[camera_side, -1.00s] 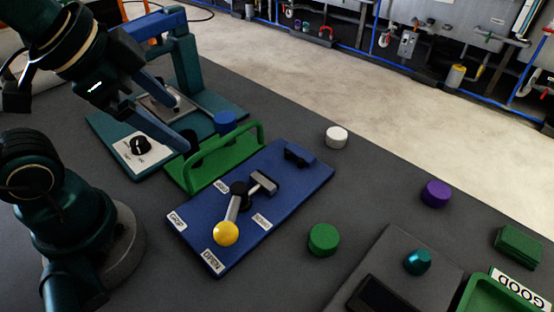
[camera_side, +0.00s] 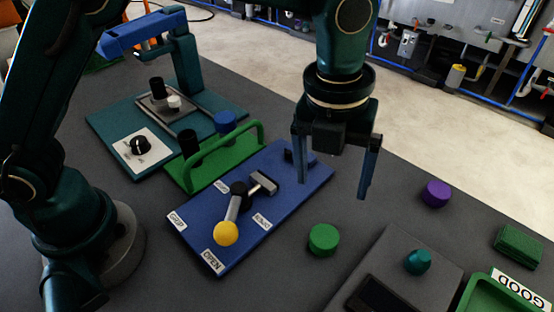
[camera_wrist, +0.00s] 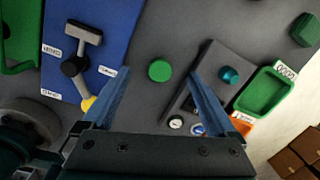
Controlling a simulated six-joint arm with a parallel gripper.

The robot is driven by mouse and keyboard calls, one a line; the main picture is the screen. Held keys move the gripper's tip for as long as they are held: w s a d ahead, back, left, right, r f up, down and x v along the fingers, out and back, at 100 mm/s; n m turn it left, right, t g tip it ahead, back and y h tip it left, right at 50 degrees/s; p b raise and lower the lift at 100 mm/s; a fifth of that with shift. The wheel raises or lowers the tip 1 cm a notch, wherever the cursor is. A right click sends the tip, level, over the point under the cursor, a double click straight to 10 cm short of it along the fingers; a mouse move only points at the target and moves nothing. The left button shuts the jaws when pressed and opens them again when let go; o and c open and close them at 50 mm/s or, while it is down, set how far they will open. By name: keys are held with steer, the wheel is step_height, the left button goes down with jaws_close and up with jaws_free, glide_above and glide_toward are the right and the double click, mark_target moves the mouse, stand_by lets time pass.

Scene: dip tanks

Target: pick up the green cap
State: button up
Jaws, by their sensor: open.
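The green cap (camera_side: 323,239) is a short round cylinder standing on the dark grey table, right of the blue valve panel (camera_side: 292,209). It also shows in the wrist view (camera_wrist: 160,71), between and beyond my fingertips. My gripper (camera_side: 334,178) is open and empty, pointing down. It is raised above the table and apart from the cap. In the wrist view its two blue fingers (camera_wrist: 158,72) spread either side of the cap.
The yellow knob (camera_side: 226,233) of the valve lever stands left of the cap. A grey plate (camera_side: 396,249) with a teal piece (camera_side: 418,262) lies to its right. A purple cap (camera_side: 435,193), a green block (camera_side: 519,245) and a green tray (camera_side: 482,292) are farther right. Bare table surrounds the cap.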

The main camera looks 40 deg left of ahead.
steer(key=g, duration=0.1)
glide_above(325, 236)
steer(key=shift+m+y, duration=0.3)
steer(key=shift+m, duration=0.1)
step_height(325, 236, down, 5)
steer(key=shift+r, duration=0.2)
steer(key=shift+f, duration=2.4)
steer(key=c, duration=1.4)
